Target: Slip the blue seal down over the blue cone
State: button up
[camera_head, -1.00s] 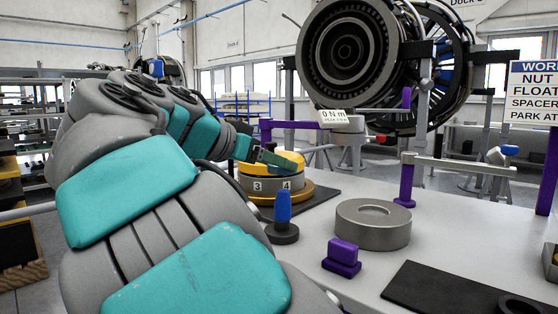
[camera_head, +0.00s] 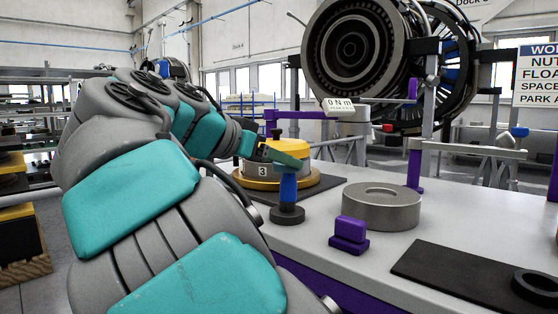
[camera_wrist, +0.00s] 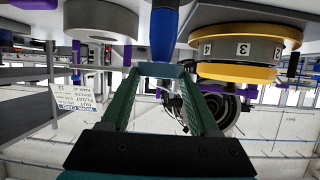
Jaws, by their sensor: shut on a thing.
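The blue cone (camera_head: 288,188) stands upright on a round dark base on the bench. It also shows in the wrist view (camera_wrist: 164,36), just beyond my fingertips. My gripper (camera_head: 282,156) is level with the cone's top in the head view. In the wrist view, the green fingers of my gripper (camera_wrist: 162,74) stand apart with a dull blue piece, which looks like the blue seal (camera_wrist: 161,69), between their tips. Little of it shows, and its opening is hidden. I cannot tell whether it touches the cone.
A yellow-and-grey numbered drum (camera_head: 262,170) stands close behind the cone. A grey metal ring (camera_head: 381,208), a purple block (camera_head: 348,234) and a black mat (camera_head: 455,275) lie to the right. Purple posts (camera_head: 415,170) rise behind. Bare bench lies between the ring and mat.

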aim_at(282, 202)
jog(key=shift+f+b, duration=3.1)
jog(key=shift+f, duration=0.3)
jog(key=shift+f+b, duration=0.7)
jog(key=shift+b, duration=0.15)
jog(key=o, duration=1.4)
jog(key=p+v, duration=0.1)
jog(key=v, duration=0.6)
jog(key=shift+s+a+r, duration=0.2)
jog(key=shift+s+a, duration=0.05)
